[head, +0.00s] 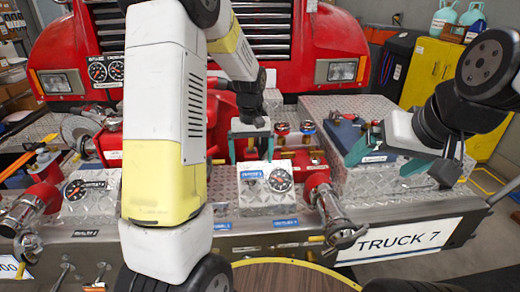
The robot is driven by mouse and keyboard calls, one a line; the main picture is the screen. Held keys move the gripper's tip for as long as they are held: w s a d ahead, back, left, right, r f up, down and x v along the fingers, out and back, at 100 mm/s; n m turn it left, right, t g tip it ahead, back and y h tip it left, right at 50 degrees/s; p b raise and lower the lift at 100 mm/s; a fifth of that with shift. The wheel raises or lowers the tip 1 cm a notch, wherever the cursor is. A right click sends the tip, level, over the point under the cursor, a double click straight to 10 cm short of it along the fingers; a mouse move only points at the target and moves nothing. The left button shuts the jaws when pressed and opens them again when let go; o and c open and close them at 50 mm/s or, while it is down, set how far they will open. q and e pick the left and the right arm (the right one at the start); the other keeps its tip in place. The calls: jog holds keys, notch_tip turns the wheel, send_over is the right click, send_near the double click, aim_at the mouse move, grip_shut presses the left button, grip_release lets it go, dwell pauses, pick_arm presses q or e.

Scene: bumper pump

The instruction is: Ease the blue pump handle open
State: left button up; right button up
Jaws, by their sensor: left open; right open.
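My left gripper (251,155) is open and points down over the middle of the pump panel, just behind a box with a blue label and a gauge (281,180). A small blue-topped fitting (307,127) stands right of it, beside a red-topped one (281,128); I cannot tell for certain that it is the blue pump handle. My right gripper (377,150) is open and points left, near a dark blue object (344,131) on the right diamond-plate box. Contact is unclear there. My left arm hides much of the panel's left-middle part.
The red truck (345,50) stands behind the bumper. Metal outlets (338,220) and a gauge box at left (76,190) stick out along the front. A diamond-plate box (400,185) fills the right side. A yellow cabinet (430,72) stands at the back right.

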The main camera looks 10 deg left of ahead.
aim_at(252, 173)
dwell(0.8)
pick_arm(q)
notch_tip(252, 173, down, 8)
jog(key=shift+r, duration=0.1)
dwell(0.3)
grip_shut()
jog(key=shift+s+d+r, duration=0.1)
jog(key=shift+s+r, duration=0.3)
jog(key=shift+r, duration=0.3)
jog(key=shift+s+d+r, duration=0.15)
jog(key=shift+s+r, duration=0.2)
jog(key=shift+r, duration=0.4)
jog(key=shift+s+d+r, duration=0.1)
jog(key=shift+s+r, duration=0.3)
jog(key=shift+r, duration=0.3)
grip_release()
jog(key=shift+s, duration=0.1)
